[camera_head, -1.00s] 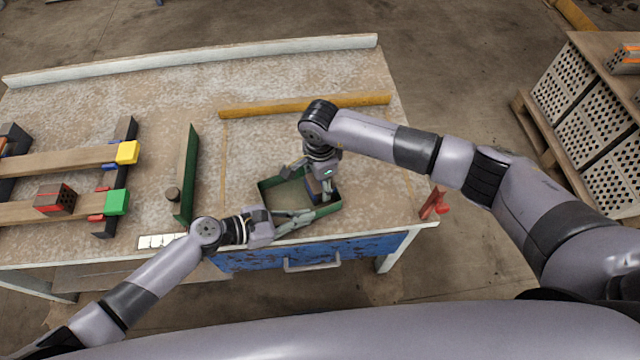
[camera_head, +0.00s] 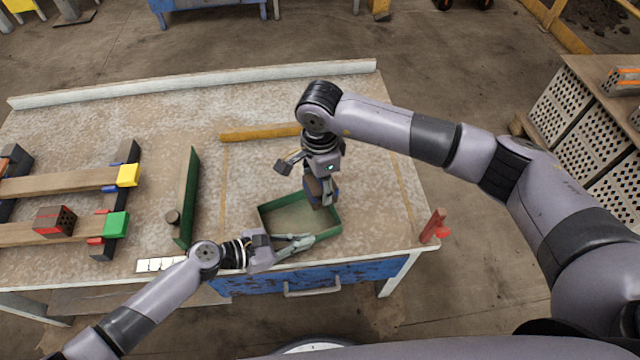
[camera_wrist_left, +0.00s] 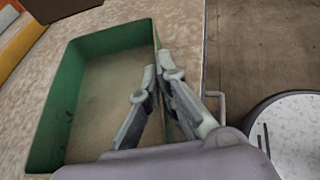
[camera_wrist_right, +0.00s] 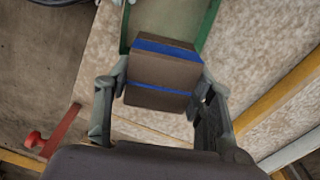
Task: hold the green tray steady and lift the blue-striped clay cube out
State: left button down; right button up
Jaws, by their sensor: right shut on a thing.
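The green tray (camera_head: 335,227) sits near the front edge of the workbench; its interior looks empty in the left wrist view (camera_wrist_left: 60,108). My left gripper (camera_head: 302,242) has its fingers on either side of the tray's front wall and looks shut on it, also in the left wrist view (camera_wrist_left: 160,80). My right gripper (camera_head: 324,196) is shut on the brown clay cube with blue stripes (camera_wrist_right: 160,72) and holds it above the tray's back part. In the head view the cube (camera_head: 314,187) is partly hidden by the fingers.
A green-sided board (camera_head: 188,195) stands left of the tray. A wooden rack (camera_head: 60,183) with a red-striped brick (camera_head: 55,221) is further left. A yellow bar (camera_head: 258,133) lies behind. A red clamp (camera_head: 435,226) is at the right edge.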

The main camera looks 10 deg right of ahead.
pick_arm(q)
jog(key=c, duration=1.7)
grip_release()
jog(key=shift+a, duration=0.15)
jog(key=v, duration=1.1)
jog(key=shift+s+a+r, duration=0.1)
jog(key=shift+a+r, duration=0.05)
jog(key=shift+a, duration=0.15)
